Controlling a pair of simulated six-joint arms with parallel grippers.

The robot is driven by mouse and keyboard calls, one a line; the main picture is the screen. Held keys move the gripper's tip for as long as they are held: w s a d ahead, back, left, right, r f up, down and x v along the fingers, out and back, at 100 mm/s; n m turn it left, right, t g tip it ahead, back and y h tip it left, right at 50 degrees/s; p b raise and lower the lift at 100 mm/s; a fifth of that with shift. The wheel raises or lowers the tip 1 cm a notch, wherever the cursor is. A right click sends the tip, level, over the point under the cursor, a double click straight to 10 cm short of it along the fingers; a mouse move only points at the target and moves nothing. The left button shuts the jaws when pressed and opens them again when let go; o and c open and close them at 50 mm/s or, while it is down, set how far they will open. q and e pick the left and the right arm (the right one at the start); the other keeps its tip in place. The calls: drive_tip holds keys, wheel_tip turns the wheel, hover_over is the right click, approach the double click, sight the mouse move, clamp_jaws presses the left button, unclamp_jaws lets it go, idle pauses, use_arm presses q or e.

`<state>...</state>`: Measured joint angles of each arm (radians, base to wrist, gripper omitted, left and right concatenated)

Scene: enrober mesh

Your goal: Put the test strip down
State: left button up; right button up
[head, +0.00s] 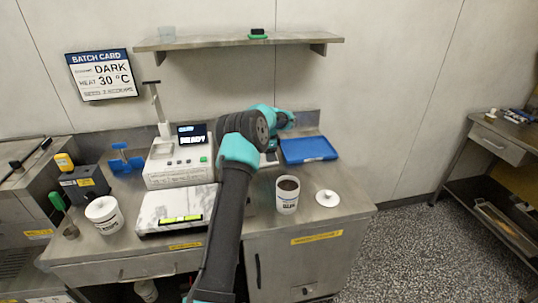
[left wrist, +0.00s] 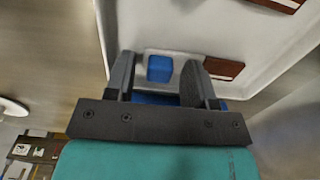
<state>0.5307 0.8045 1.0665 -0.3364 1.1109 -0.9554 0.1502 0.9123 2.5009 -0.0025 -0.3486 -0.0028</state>
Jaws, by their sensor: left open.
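My left gripper (left wrist: 160,68) is open in the left wrist view, its two dark fingers apart over a pale tray-like surface (left wrist: 250,50). A small blue block (left wrist: 159,69) shows between the fingers; I cannot tell if it belongs to a test strip. A dark brown flat piece (left wrist: 224,68) lies beside the right finger, and another brown piece (left wrist: 279,3) lies at the top edge. In the head view my left arm reaches over the bench, and its jaws are not clear there. No test strip can be made out for certain. My right gripper is not in view.
A blue tray (head: 308,149) lies at the back right of the bench. A cup of brown liquid (head: 287,195) and a white lid (head: 327,198) stand in front. A machine with a display (head: 178,165), a marble slab (head: 176,210) and a white tub (head: 103,213) are at left.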

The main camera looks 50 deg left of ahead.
use_arm(q)
wheel_tip(320, 180, up, 12)
drive_tip(key=shift+r, duration=0.15)
idle(0.5)
idle(0.6)
